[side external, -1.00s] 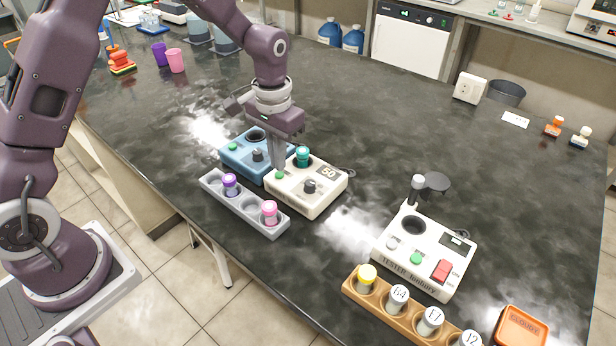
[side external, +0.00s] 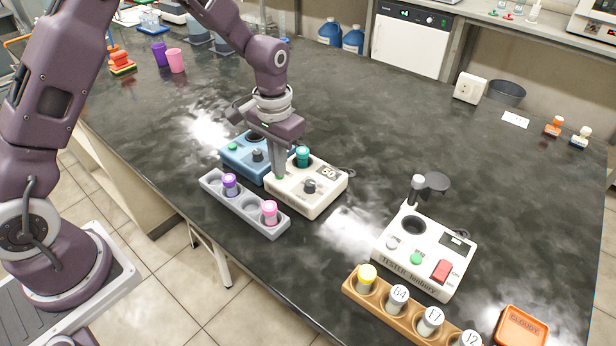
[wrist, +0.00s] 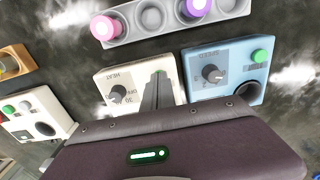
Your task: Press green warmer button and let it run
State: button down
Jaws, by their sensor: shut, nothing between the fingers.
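The cream warmer (side external: 312,204) stands on the dark bench with a dark dial (side external: 310,186), a "50" label and a teal-capped vial (side external: 302,155) in its well. It also shows in the wrist view (wrist: 112,78). My gripper (side external: 279,174) is shut and empty, pointing down at the warmer's left corner, where the green button is. The fingertips cover most of the button in the side view. In the wrist view a sliver of the green button (wrist: 158,71) shows at the fingertips. Whether it is pressed in, I cannot tell.
A blue device (side external: 240,160) with its own green button (side external: 232,146) stands close on the left. A grey rack (side external: 246,211) with purple-capped and pink-capped vials lies in front. The white tester (side external: 428,262) and a wooden vial rack (side external: 381,311) stand at right. The bench between is clear.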

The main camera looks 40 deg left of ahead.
notch_tip(320, 180, up, 6)
jog(key=shift+r, duration=0.75)
jog(key=s+r+t, duration=0.4)
jog(key=s+r, duration=1.1)
jog(key=s, duration=0.3)
jog(key=s+f+t, duration=0.1)
jog(key=s, duration=0.7)
jog(key=shift+t, duration=0.3)
jog(key=shift+w, duration=0.1)
dwell(4.0)
